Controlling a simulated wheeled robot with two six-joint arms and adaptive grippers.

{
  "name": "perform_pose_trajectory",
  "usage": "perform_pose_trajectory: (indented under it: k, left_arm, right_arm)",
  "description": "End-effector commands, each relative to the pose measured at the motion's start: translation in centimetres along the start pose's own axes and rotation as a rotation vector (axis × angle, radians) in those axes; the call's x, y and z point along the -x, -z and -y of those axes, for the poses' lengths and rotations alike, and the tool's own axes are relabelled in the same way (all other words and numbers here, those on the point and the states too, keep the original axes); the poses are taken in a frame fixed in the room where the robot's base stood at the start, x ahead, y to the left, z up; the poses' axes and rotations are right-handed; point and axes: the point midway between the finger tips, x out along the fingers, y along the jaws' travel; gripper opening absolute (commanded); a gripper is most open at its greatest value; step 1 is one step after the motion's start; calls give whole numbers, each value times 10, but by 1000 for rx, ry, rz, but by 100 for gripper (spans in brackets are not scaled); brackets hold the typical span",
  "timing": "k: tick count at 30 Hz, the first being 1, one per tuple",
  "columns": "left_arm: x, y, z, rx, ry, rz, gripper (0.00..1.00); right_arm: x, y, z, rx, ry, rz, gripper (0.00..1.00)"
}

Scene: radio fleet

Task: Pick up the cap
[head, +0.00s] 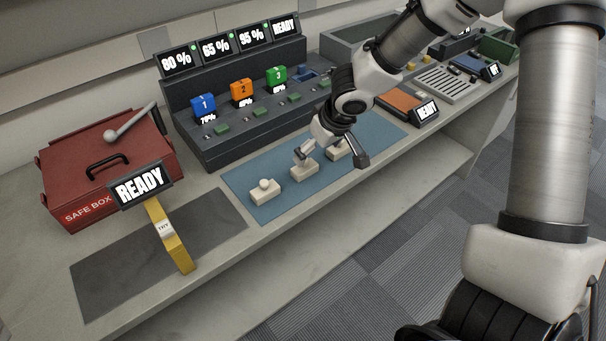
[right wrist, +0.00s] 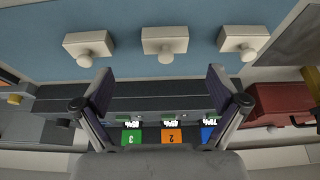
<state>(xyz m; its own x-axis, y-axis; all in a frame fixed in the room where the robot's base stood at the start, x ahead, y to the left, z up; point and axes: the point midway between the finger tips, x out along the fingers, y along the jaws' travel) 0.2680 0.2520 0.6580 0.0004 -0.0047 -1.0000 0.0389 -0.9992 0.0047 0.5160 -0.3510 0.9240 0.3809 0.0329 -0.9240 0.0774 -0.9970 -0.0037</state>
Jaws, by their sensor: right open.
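Three cream caps, each a small block with a round knob, stand in a row on the blue mat (head: 240,180). In the head view they are the near-left cap (head: 266,193), the middle cap (head: 303,170) and the far-right cap (head: 336,152), partly covered by my gripper. My right gripper (head: 331,157) is open and empty above the mat, around the middle and far-right caps in the picture. In the right wrist view its spread fingers (right wrist: 160,82) point toward the row, with the middle cap (right wrist: 164,42) centred beyond them. My left gripper is not in view.
A dark charger rack (head: 195,140) with blue, orange and green numbered blocks stands behind the mat. A red safe box (head: 75,175) and a yellow strip (head: 172,245) are at left. An orange pad (head: 398,102) and grey tray (head: 447,85) lie at right. The front counter edge is clear.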

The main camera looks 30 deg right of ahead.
Motion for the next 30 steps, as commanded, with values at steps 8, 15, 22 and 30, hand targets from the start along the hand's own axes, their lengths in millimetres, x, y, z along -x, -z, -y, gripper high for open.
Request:
perform_pose_trajectory:
  k: [8, 15, 22, 30]
  left_arm:
    - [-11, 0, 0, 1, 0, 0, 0]
    - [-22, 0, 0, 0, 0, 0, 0]
    - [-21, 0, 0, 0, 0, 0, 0]
    - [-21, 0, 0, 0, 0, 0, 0]
  right_arm:
    - [-37, 1, 2, 3, -3, 0, 96]
    - [-75, 2, 6, 2, -2, 0, 96]
    - [-76, 3, 6, 2, -1, -2, 96]
    - [-76, 3, 6, 1, 0, -1, 53]
